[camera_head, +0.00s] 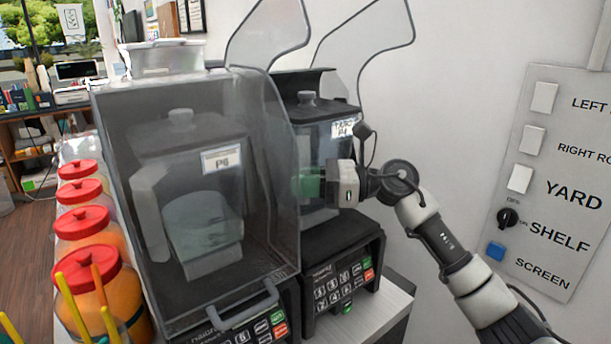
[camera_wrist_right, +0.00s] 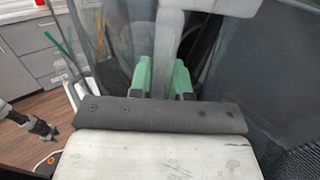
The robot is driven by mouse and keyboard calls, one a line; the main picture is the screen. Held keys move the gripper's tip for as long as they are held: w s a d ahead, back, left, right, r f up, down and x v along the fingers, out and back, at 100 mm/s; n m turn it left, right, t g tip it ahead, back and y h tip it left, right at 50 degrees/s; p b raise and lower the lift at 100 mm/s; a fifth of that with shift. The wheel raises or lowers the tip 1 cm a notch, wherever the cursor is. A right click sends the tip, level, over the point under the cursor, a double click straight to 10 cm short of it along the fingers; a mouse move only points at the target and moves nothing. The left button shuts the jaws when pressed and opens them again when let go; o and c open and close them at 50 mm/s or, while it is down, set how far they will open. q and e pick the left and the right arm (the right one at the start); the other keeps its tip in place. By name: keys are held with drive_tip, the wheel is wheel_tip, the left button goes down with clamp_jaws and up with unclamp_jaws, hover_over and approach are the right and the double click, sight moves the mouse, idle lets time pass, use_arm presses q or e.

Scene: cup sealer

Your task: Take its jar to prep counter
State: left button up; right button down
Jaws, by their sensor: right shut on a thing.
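The far blender's jar (camera_head: 318,137) is dark and see-through with a black lid and a white label whose lower line seems to read P4. It stands upright on its black base (camera_head: 342,272). My right gripper (camera_head: 311,184) reaches in from the right, with green fingertips at the jar's side. In the right wrist view the fingertips (camera_wrist_right: 165,78) are shut on the jar's grey upright handle (camera_wrist_right: 167,45). A small grey and dark part, probably my left gripper (camera_wrist_right: 42,127), shows at the left there. Its jaws are too small to read.
A nearer blender jar (camera_head: 195,180) labelled P6 stands under a closed clear cover (camera_head: 262,170) with a front handle. Raised clear panels (camera_head: 268,35) stand behind. Red-lidded orange jars (camera_head: 90,232) line the left. A switch panel (camera_head: 548,180) is on the right wall.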

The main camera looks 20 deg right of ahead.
drive_tip(key=shift+r, duration=0.25)
drive_tip(key=shift+r+b, duration=1)
drive_tip(key=shift+r, duration=0.6)
drive_tip(key=shift+s+d+f, duration=0.1)
drive_tip(key=shift+s+d, duration=0.05)
drive_tip(key=shift+s, duration=0.2)
drive_tip(key=s+d+r+b, duration=0.1)
drive_tip(key=s+d+b, duration=0.1)
drive_tip(key=s, duration=0.6)
drive_tip(key=s+d+r+b, duration=0.2)
drive_tip(key=s+d+b, duration=0.1)
drive_tip(key=s, duration=0.5)
drive_tip(key=shift+s+d+r, duration=0.15)
drive_tip(key=shift+d+r, duration=0.05)
drive_tip(key=shift+d, duration=0.25)
